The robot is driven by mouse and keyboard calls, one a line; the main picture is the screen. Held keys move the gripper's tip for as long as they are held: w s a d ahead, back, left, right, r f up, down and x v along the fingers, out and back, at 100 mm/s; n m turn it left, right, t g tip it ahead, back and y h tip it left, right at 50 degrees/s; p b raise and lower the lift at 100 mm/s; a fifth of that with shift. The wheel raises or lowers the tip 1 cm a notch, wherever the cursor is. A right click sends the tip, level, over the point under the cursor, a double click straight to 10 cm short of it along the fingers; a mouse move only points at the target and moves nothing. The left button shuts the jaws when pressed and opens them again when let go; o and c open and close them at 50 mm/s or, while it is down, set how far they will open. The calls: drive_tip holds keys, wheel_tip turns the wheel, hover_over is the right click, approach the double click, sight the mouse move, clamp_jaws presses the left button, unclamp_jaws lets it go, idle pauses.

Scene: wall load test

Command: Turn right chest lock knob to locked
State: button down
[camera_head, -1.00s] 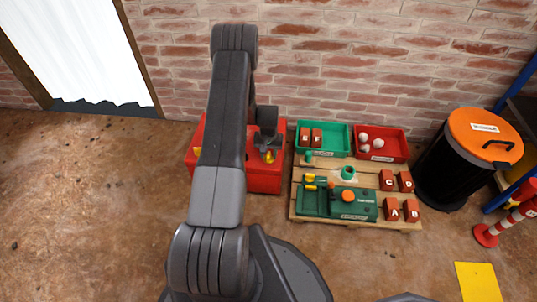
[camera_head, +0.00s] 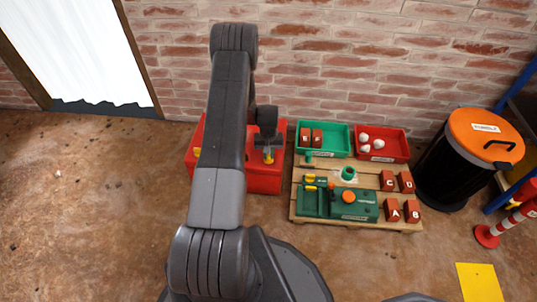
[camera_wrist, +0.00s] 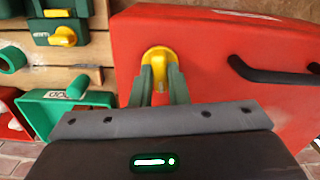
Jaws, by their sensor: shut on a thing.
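The red chest (camera_head: 262,182) stands on the floor against the brick wall, partly hidden behind my arm. Its yellow lock knob (camera_head: 268,157) shows at the right side of the chest, just below my gripper (camera_head: 267,150). In the wrist view the yellow knob (camera_wrist: 158,60) sits on the red chest (camera_wrist: 205,50), and the green fingers of my gripper (camera_wrist: 160,85) are closed around its lower part. The knob's tail points toward my palm between the fingers. Any lock marking is hidden or too small to read.
A wooden pallet (camera_head: 300,176) right of the chest carries a green device (camera_head: 340,205), red lettered blocks (camera_head: 392,211), a green bin (camera_head: 338,138) and a red bin (camera_head: 397,145). A black barrel (camera_head: 442,165) with an orange lid stands further right.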

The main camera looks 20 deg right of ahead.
drive_tip(key=n+b, duration=0.1)
drive_tip(key=n, duration=0.3)
drive_tip(key=shift+n, duration=0.3)
drive_tip(key=n+b, duration=0.1)
drive_tip(key=n, duration=0.2)
drive_tip(key=shift+n, duration=0.3)
drive_tip(key=n+b, duration=0.1)
drive_tip(key=n, duration=0.3)
drive_tip(key=shift+n+b, duration=0.3)
drive_tip(key=shift+n, duration=1.8)
drive_tip(key=c, duration=1.4)
unclamp_jaws()
drive_tip(key=shift+r, duration=0.15)
